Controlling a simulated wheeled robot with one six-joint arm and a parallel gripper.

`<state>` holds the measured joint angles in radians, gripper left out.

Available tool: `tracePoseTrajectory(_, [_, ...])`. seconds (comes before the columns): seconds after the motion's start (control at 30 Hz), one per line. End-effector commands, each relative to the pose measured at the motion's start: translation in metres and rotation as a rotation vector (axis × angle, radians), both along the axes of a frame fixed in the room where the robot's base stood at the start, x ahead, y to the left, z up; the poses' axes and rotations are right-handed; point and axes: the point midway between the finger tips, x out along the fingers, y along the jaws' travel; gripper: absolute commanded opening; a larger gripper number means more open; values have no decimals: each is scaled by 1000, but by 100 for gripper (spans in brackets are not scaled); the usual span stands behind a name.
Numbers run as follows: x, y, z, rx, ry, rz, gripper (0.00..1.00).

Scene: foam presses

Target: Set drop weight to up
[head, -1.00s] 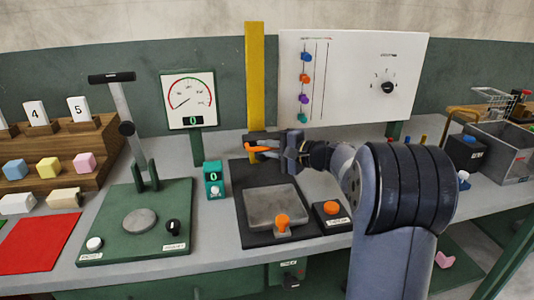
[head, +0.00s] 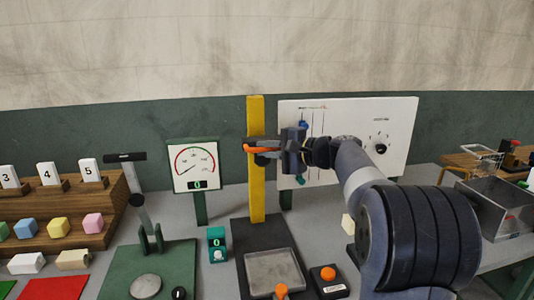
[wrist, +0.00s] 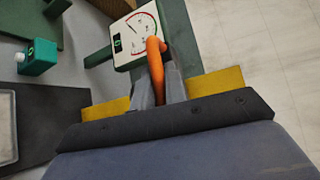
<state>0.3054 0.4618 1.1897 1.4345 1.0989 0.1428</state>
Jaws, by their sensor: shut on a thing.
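The drop weight is a dark block (head: 251,142) on the tall yellow post (head: 256,112), partway up its upper half. An orange handle (head: 259,149) sticks out to the left in front of it. My gripper (head: 268,152) reaches in from the right and is shut on this handle. In the wrist view the orange handle (wrist: 157,65) stands between the two fingers of my gripper (wrist: 160,90), with the yellow post (wrist: 216,81) behind. My gripper and the handle hide much of the block.
A gauge panel (head: 194,166) stands left of the post. A white panel (head: 352,112) with a dial is behind my arm. Below are the black base with a grey tray (head: 273,270), an orange button (head: 327,273) and a small teal counter box (head: 217,245). Bare wall lies above.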

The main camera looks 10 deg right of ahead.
Motion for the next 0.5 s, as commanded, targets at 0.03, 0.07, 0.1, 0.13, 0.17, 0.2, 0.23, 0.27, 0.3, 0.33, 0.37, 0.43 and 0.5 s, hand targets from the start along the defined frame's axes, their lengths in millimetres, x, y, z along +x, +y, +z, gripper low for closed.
tracePoseTrajectory(0.03, [0, -1, 11, 3, -18, -6, 0])
tracePoseTrajectory(0.07, [0, -1, 12, 4, -19, -6, 0])
tracePoseTrajectory(0.1, [0, -1, 12, 4, -19, -6, 0])
tracePoseTrajectory(0.13, [0, -1, 12, 4, -20, -6, 0])
tracePoseTrajectory(0.17, [0, -1, 12, 4, -20, -6, 0])
tracePoseTrajectory(0.2, [0, -1, 12, 5, -21, -6, 0])
tracePoseTrajectory(0.23, [0, -1, 13, 5, -21, -7, 0])
tracePoseTrajectory(0.27, [0, -1, 13, 5, -21, -7, 0])
tracePoseTrajectory(0.3, [0, -1, 13, 4, -21, -7, 0])
tracePoseTrajectory(0.33, [0, -1, 13, 4, -21, -7, 0])
tracePoseTrajectory(0.37, [0, -1, 13, 4, -21, -7, 13])
tracePoseTrajectory(0.43, [0, -1, 13, 4, -21, -7, 19])
tracePoseTrajectory(0.5, [0, -1, 13, 4, -21, -7, 25])
